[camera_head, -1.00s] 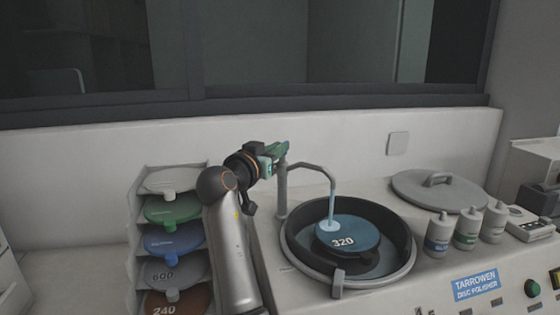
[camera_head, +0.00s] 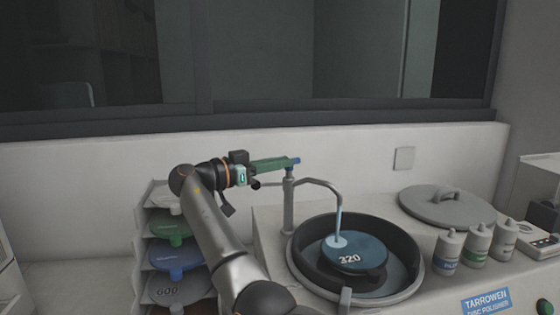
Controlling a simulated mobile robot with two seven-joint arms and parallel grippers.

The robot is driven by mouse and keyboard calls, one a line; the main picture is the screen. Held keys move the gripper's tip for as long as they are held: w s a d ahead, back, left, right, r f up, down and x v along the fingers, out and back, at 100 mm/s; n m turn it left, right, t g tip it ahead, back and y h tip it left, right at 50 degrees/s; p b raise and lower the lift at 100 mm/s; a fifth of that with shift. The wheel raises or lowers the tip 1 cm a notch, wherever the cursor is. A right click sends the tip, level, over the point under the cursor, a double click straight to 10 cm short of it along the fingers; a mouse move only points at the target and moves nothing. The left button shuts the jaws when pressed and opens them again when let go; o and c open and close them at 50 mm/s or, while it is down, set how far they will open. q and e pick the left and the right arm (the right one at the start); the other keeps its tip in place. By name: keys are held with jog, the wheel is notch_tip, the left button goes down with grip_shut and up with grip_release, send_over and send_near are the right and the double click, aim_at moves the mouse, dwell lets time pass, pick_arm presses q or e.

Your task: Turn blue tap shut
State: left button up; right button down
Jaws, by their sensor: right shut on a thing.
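The tap (camera_head: 289,203) is a grey upright post with a bent spout, standing at the back left of the polisher bowl. Its blue handle (camera_head: 294,161) shows at the top of the post. My right gripper (camera_head: 288,163) reaches in from the left with its green fingers shut on the blue handle, covering part of it. A pale blue stream of water (camera_head: 339,220) runs from the spout onto the blue disc marked 320 (camera_head: 357,256). My left gripper is not in view.
The black polisher bowl (camera_head: 304,267) lies right of the tap. A rack of coloured discs (camera_head: 178,255) stands left, below my arm. A grey lid (camera_head: 448,209) and several bottles (camera_head: 477,245) are at the right. A wall (camera_head: 350,145) rises close behind the tap.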

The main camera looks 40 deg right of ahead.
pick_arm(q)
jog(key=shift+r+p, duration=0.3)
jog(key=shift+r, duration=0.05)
pick_arm(e)
jog(key=shift+d+f+m+g, duration=0.1)
jog(key=shift+f+m+g, duration=0.15)
jog(key=shift+m+g, duration=0.35)
jog(key=c, duration=0.9)
grip_release()
jog(key=shift+w, duration=0.1)
jog(key=shift+r, duration=0.1)
